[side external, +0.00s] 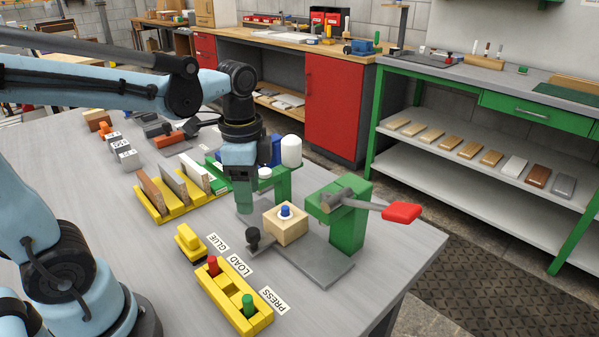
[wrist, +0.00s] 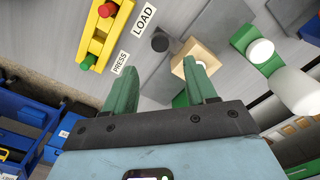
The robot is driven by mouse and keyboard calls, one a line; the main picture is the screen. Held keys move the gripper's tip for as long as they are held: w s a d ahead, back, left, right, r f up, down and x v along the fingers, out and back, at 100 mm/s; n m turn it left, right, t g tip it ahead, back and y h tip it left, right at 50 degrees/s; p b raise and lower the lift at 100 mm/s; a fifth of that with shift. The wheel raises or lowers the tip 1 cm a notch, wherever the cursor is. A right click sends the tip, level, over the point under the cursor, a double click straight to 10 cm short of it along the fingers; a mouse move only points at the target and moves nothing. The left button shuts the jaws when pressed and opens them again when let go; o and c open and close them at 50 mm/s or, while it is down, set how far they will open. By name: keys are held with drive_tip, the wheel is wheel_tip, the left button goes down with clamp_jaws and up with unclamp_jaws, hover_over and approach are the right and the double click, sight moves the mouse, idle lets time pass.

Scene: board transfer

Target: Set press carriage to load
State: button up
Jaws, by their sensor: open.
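The press has a green frame (side external: 350,225) with a grey head and a lever ending in a red handle (side external: 402,212). At its foot is a grey base plate (side external: 325,268). A wooden block (side external: 287,230) with a blue-topped piece on it sits left of the frame, apart from it. A black knob (side external: 252,236) stands at the left end of the carriage bar; it also shows in the wrist view (wrist: 160,42). My gripper (side external: 244,206) is open and empty, pointing down above and behind the knob. Its green fingers are apart in the wrist view (wrist: 159,70).
A yellow holder (side external: 230,297) with a red peg (side external: 213,265) and a green peg (side external: 248,305) lies in front, beside LOAD (side external: 241,264) and PRESS (side external: 272,300) labels. A white bottle (side external: 291,151) stands behind. A yellow rack (side external: 178,206) holds upright boards at left.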

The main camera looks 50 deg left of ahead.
drive_tip(key=shift+r, duration=1.4)
drive_tip(key=f+n+t, duration=0.1)
drive_tip(key=n+t, duration=0.1)
drive_tip(key=n, duration=0.1)
drive_tip(key=f+n+t, duration=0.1)
drive_tip(key=n+t, duration=0.1)
drive_tip(key=n, duration=0.1)
drive_tip(key=d+f+n+t, duration=0.1)
drive_tip(key=n+t, duration=0.2)
drive_tip(key=shift+s, duration=0.25)
idle(0.4)
